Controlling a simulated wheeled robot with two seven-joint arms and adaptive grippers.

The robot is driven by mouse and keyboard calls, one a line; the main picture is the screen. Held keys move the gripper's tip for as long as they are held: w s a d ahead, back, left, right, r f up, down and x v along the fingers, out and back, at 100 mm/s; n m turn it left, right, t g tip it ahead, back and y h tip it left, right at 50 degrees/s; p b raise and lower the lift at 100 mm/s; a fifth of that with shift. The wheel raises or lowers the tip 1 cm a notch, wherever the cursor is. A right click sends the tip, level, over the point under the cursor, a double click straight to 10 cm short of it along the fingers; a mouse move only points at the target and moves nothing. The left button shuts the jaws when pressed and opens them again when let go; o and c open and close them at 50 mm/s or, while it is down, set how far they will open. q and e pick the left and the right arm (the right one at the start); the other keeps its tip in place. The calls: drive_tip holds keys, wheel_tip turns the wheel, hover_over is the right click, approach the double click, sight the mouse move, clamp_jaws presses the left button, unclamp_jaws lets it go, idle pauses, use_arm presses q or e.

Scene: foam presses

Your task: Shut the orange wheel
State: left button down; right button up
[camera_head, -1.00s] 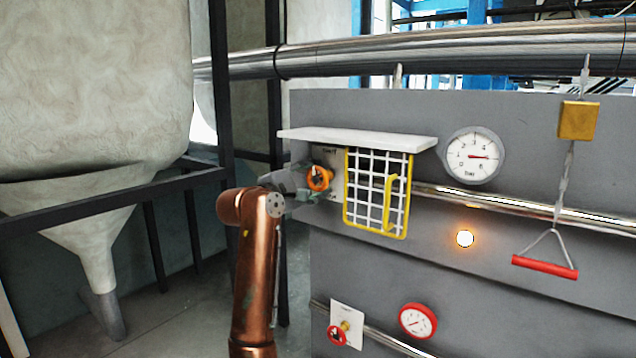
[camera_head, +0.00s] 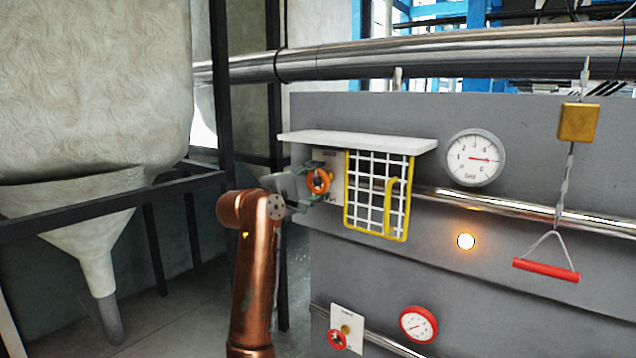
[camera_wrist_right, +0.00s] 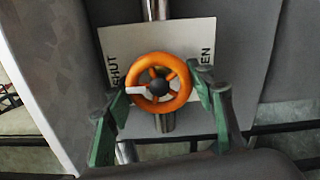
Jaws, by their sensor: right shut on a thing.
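The orange wheel (camera_head: 318,181) sits at the upper left of the grey panel, beside a yellow-framed cage door (camera_head: 378,194) that stands at its right. In the right wrist view the wheel (camera_wrist_right: 158,58) has a dark hub and a white mark pointing left, towards the "SHUT" word on the plate (camera_wrist_right: 120,42); letters "EN" show at the right. My right gripper (camera_wrist_right: 160,92) is shut on the wheel, with a green finger on either side of its rim. In the head view my right gripper (camera_head: 317,182) reaches the wheel from the left. My left gripper is not in view.
A white shelf (camera_head: 358,140) overhangs the wheel and cage. A gauge (camera_head: 475,158), a lit lamp (camera_head: 466,241) and a red pull handle (camera_head: 545,270) are to the right. A small red wheel (camera_head: 337,339) and a red gauge (camera_head: 419,324) are below. A hopper (camera_head: 95,90) stands left.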

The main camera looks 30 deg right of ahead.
drive_tip(key=o, duration=1.2)
drive_tip(key=v, duration=1.2)
drive_tip(key=shift+f, duration=0.1)
